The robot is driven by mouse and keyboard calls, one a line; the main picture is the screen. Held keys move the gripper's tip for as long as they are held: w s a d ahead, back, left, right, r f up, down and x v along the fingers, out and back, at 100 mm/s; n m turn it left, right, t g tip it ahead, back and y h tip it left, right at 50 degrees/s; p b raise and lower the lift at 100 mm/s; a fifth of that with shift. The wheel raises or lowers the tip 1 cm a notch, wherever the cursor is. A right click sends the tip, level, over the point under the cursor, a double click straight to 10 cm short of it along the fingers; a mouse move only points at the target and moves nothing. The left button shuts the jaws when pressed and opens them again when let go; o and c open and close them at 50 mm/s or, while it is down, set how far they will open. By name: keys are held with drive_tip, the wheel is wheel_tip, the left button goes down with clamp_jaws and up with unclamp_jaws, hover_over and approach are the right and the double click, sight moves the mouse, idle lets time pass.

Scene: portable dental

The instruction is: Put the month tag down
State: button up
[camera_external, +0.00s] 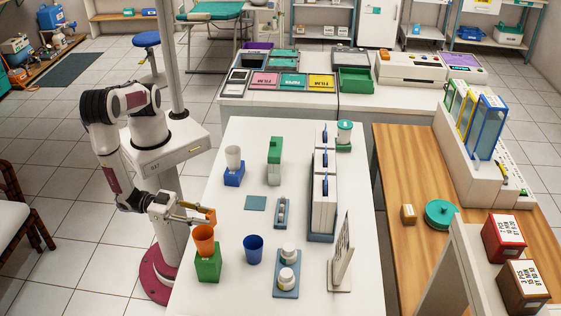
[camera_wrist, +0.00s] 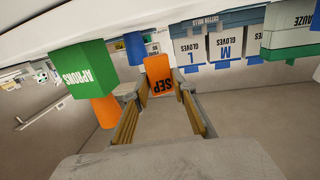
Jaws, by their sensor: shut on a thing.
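The month tag (camera_wrist: 158,76) is a small orange piece marked SEP. It also shows in the external view (camera_external: 211,216), at the left edge of the white table (camera_external: 225,300). My gripper (camera_wrist: 161,92) is shut on it, with one finger on each side. In the external view my gripper (camera_external: 199,213) reaches in from the left, near the table's edge and above an orange cup (camera_external: 203,241). The tag appears held up, clear of the tabletop. Its exact height cannot be told.
The orange cup stands on a green APRONS box (camera_external: 208,266). A blue cup (camera_external: 253,250), a teal square (camera_external: 255,203), a white cup (camera_external: 233,158) on a blue block and glove boxes (camera_external: 324,208) stand around. Small bare patches lie between them.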

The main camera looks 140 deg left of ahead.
drive_tip(key=shift+f, duration=1.95)
drive_tip(key=shift+f, duration=0.15)
drive_tip(key=o, duration=0.9)
drive_tip(key=shift+o, duration=0.2)
drive_tip(key=shift+s+d+r, duration=0.1)
drive_tip(key=shift+r, duration=0.1)
drive_tip(key=v, duration=1.1)
drive_tip(key=shift+s+d, duration=0.2)
drive_tip(key=shift+s, duration=0.15)
drive_tip(key=shift+f, duration=0.1)
drive_tip(key=shift+w, duration=0.1)
